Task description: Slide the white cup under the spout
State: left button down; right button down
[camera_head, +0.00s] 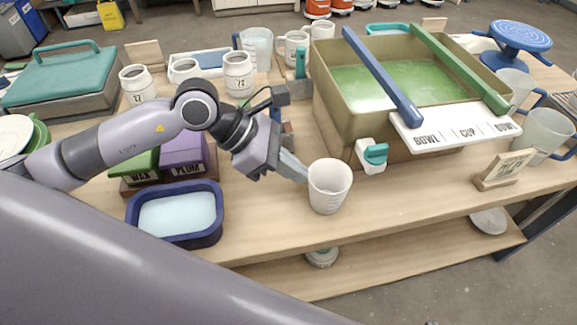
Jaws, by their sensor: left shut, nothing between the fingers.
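The white cup (329,187) stands upright on the wooden table near its front edge, left of and in front of the spout (373,156). The spout is a white block with a teal lever on the front of the tan glaze bucket (345,120). My left gripper (302,175) is shut, with its fingertips at the cup's left side; whether they touch it I cannot tell. Nothing shows between its fingers. My right gripper is not in view.
A blue tub (175,239) of pale liquid and wax and plum boxes (183,155) lie left. A wooden sign (505,169) and clear pitchers (547,130) stand right. Several mugs stand behind my arm. The table between cup and sign is clear.

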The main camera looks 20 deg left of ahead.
aim_at(348, 183)
pick_arm(q)
jog(key=d, duration=0.1)
jog(key=w+d+b, duration=0.1)
jog(key=d, duration=0.1)
jog(key=w+d, duration=0.1)
jog(key=d, duration=0.1)
jog(key=shift+d+f, duration=0.1)
jog(key=shift+d, duration=0.5)
jog(key=shift+w+d, duration=0.1)
jog(key=shift+d, duration=0.15)
jog(key=shift+a+b, duration=0.15)
jog(key=shift+b, duration=0.2)
